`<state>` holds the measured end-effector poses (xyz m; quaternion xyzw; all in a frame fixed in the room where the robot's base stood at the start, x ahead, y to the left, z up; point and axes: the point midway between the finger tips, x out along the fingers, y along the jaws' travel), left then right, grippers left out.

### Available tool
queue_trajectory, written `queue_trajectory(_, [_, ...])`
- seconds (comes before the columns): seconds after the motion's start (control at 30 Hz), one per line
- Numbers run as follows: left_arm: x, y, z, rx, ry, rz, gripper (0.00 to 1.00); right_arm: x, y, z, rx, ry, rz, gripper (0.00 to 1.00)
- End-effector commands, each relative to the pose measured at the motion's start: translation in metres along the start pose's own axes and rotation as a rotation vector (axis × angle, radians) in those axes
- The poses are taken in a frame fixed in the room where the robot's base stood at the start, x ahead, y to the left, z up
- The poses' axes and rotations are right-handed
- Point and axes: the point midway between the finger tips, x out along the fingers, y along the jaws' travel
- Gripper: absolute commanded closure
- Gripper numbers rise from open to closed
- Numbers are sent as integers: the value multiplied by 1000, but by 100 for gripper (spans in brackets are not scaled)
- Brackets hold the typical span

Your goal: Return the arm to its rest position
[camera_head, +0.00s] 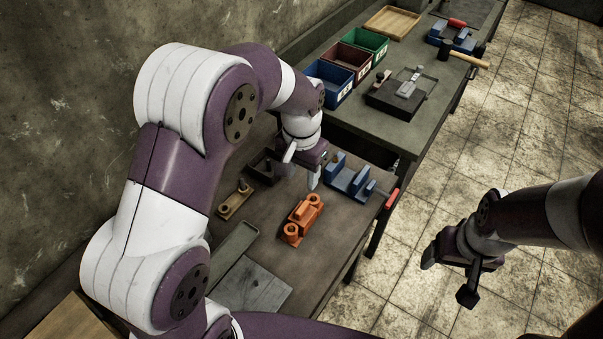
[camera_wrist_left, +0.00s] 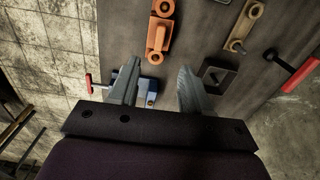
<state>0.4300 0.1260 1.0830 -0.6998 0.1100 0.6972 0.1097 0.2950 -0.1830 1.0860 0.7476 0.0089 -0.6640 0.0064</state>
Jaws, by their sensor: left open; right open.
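My left gripper (camera_head: 303,168) is above the near workbench, between the blue vise and a small dark box. Its fingers are apart with nothing between them, as the left wrist view (camera_wrist_left: 150,90) also shows. An orange casting part (camera_head: 302,219) lies on the bench just nearer than the gripper, apart from it; it also shows at the top of the left wrist view (camera_wrist_left: 158,30). My right gripper (camera_head: 450,272) hangs over the tiled floor at the right, open and empty, clear of the bench.
A blue vise (camera_head: 350,178) with a red handle stands at the bench edge. A tan part (camera_head: 235,199) and a grey plate (camera_head: 250,287) lie on the near bench. Blue (camera_head: 330,82), red (camera_head: 349,62) and green (camera_head: 366,44) bins stand on the far bench. The floor (camera_head: 415,240) at right is free.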

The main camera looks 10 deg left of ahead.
Motion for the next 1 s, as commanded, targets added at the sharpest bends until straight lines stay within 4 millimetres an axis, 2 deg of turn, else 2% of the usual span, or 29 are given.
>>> queue_trajectory(0.57, [-2, 0, 0, -4, 0, 0, 52, 0, 0, 0, 0, 0, 0, 22])
queue_trajectory(0.63, [4, 0, 0, -28, 22, -3, 52, 0, 0, 0, 0, 0, 0, 22])
queue_trajectory(0.73, [12, 1, 31, -82, 34, -3, 52, 0, 0, 0, 0, 0, 0, 22])
queue_trajectory(0.9, [8, -5, 102, -208, 81, -8, 52, 0, 0, 0, 0, 0, 0, 22])
queue_trajectory(1.0, [4, -6, 134, -254, 95, -11, 52, 0, 0, 0, 0, 0, 0, 22])
